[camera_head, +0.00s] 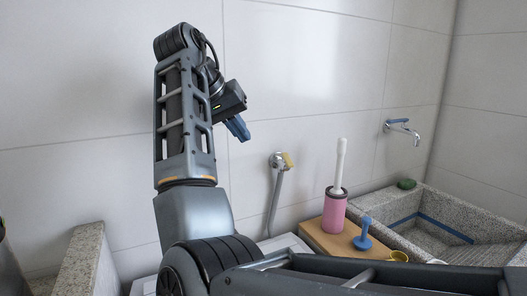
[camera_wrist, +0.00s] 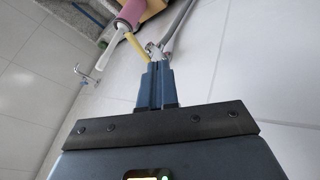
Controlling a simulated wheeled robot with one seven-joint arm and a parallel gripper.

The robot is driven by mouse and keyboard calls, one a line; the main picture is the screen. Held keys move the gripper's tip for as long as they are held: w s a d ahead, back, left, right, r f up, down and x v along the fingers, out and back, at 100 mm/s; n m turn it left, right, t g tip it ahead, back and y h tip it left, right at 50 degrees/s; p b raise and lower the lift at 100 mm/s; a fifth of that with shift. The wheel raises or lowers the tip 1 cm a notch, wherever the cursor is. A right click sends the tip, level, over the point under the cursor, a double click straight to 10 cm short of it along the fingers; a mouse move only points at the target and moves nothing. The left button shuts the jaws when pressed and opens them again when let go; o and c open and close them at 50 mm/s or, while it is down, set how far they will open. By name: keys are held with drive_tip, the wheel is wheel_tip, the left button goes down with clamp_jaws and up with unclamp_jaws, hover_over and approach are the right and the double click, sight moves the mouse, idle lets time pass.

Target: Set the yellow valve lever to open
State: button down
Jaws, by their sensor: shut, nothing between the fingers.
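The valve (camera_head: 276,161) is on the tiled wall, with a grey hose (camera_head: 273,203) running down from it. Its yellow lever (camera_head: 288,159) sticks out from the wall in the head view. In the wrist view the yellow lever (camera_wrist: 136,47) is a long bar beside the metal valve body (camera_wrist: 152,48), just past my fingertips. My gripper (camera_head: 241,135) has blue fingers, shut and empty, to the left of and a little above the valve. In the wrist view the shut fingers (camera_wrist: 157,64) overlap the lever's near end; I cannot tell whether they touch it.
A pink holder (camera_head: 334,214) with a white-handled brush and a blue object (camera_head: 364,236) stand on a wooden block (camera_head: 313,237). A stone sink (camera_head: 478,215) with a wall tap (camera_head: 403,128) is at right. A stone ledge (camera_head: 82,262) is at lower left. The wall around the valve is clear.

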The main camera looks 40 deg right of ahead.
sight(287, 160)
drive_tip(key=s+d+f+p, duration=0.1)
drive_tip(key=s+d+f, duration=0.1)
drive_tip(key=d+f, duration=0.6)
drive_tip(key=shift+d+p, duration=0.4)
drive_tip(key=shift+d, duration=0.25)
